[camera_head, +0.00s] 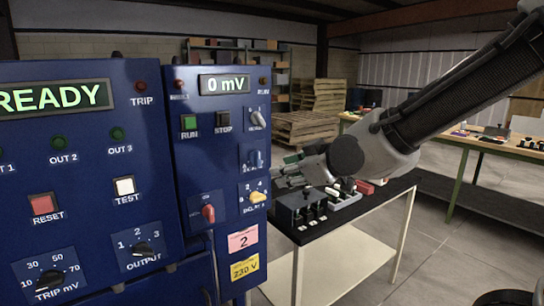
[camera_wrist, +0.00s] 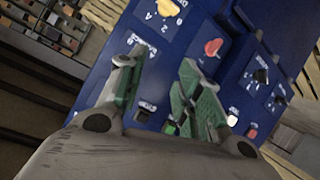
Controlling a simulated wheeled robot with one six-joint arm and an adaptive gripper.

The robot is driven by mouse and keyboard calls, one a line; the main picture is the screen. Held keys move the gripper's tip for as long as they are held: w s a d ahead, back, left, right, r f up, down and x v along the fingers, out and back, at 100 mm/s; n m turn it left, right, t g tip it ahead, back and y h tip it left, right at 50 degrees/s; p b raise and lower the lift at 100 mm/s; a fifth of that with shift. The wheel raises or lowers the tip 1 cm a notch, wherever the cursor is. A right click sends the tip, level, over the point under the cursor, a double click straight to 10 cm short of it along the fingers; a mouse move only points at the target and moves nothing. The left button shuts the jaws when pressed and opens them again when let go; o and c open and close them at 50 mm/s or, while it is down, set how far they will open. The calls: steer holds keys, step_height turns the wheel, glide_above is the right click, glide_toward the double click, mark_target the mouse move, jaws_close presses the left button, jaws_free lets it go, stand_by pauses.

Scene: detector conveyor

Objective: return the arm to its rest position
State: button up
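My gripper (camera_head: 284,172) is at the end of my arm, which reaches in from the upper right in the head view. It is beside the right edge of the blue control cabinet, above the small table. In the wrist view my gripper (camera_wrist: 160,64) has its two green-padded fingers spread apart with nothing between them. The blue panel face lies beyond the fingers, with a yellow knob (camera_wrist: 168,8) and a red knob (camera_wrist: 213,46). Whether a finger touches the cabinet cannot be told.
The blue cabinet (camera_head: 222,165) fills the left, its displays reading READY and 0 mV. The small table (camera_head: 345,240) carries a dark switch box (camera_head: 300,208) and a grey tray (camera_head: 343,201). Pallets (camera_head: 305,125) stand behind. A workbench (camera_head: 485,146) is at right. Floor between is open.

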steer(key=s+d+f+m+g+h, duration=0.5)
steer(key=s+d, duration=0.3)
steer(key=d, duration=0.4)
steer(key=s+d+r+m+h, duration=0.1)
steer(key=s+d+m, duration=0.1)
steer(key=d, duration=0.4)
steer(key=s+d+r+m+h, duration=0.1)
steer(key=s+d+m, duration=0.1)
steer(key=s+d, duration=0.2)
steer(key=s+d+m+g+h, duration=0.1)
steer(key=s+d, duration=0.3)
steer(key=d, duration=0.5)
steer(key=shift+r+m, duration=0.4)
steer(key=shift+m, duration=0.3)
